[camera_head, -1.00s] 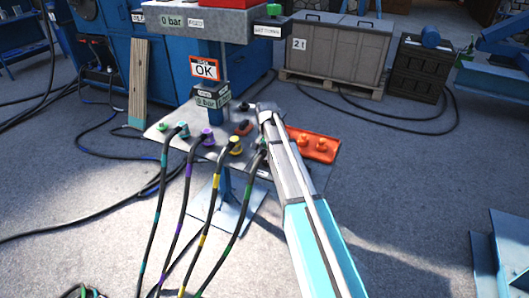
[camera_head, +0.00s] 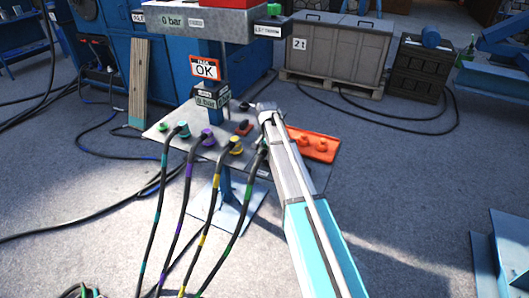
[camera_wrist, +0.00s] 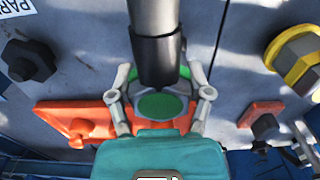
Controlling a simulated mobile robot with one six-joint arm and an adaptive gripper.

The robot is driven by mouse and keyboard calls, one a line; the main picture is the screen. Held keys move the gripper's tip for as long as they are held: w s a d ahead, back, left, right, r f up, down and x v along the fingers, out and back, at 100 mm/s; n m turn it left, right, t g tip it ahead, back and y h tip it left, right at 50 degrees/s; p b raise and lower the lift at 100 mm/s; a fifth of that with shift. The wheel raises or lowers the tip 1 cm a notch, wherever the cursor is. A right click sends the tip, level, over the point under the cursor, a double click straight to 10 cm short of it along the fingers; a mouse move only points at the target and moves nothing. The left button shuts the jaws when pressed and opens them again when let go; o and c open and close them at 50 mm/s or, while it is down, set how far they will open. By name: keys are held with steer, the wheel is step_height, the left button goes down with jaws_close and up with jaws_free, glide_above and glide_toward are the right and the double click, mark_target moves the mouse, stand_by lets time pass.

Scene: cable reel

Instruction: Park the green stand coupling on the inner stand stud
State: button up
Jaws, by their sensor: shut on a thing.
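My gripper (camera_wrist: 160,108) is shut on the green coupling (camera_wrist: 158,107), its fingers on either side of the green disc. The black hose rises from the coupling and hides part of it. The coupling is in front of an orange plate (camera_wrist: 62,116) on the stand; I cannot tell whether it touches a stud. One orange stud (camera_wrist: 79,131) shows left of the gripper, and a dark stud (camera_wrist: 30,61) farther left.
Teal (camera_head: 183,130), purple (camera_head: 208,138) and yellow (camera_head: 236,146) couplings with hanging hoses stand on the plate, left of my gripper. A red block (camera_head: 243,127) lies behind them.

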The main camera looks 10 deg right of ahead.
steer(key=shift+f+b, duration=0.4)
steer(key=shift+b, duration=0.05)
stand_by(0.7)
steer(key=o, duration=1.3)
